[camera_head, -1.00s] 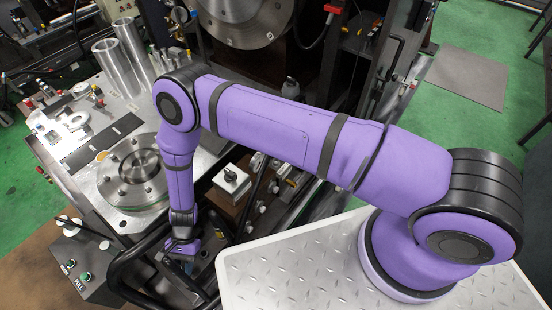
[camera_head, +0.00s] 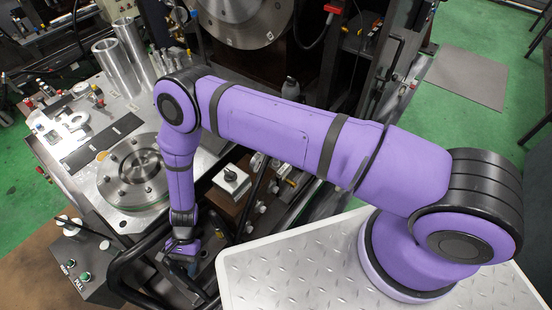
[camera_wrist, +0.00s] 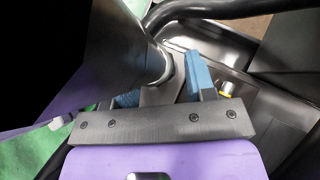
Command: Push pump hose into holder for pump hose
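My gripper (camera_wrist: 168,80) shows in the wrist view with two blue-padded fingers standing apart. I cannot pick out the holder for the pump hose with certainty.
A metal tray-like channel (camera_wrist: 255,110) lies right of the fingers. In the head view, a round steel flange (camera_head: 133,172) sits behind the gripper. A control box (camera_head: 80,262) stands to the left, and a block with a black knob (camera_head: 232,181) to the right. Room around the gripper is tight.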

